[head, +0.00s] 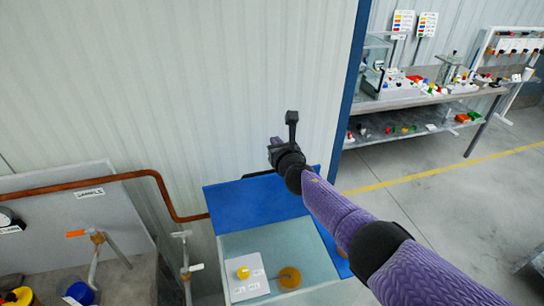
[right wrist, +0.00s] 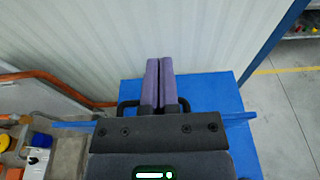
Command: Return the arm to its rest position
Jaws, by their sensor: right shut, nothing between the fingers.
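My right arm reaches in from the lower right in the head view. My right gripper (head: 291,120) is raised in front of the pale corrugated wall, above a blue panel. In the right wrist view the two purple fingers of the right gripper (right wrist: 160,68) lie side by side, shut, with nothing between them. My left gripper is in neither view.
A copper pipe (head: 155,180) runs along the wall. A cluttered shelf bench (head: 440,98) stands at right.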

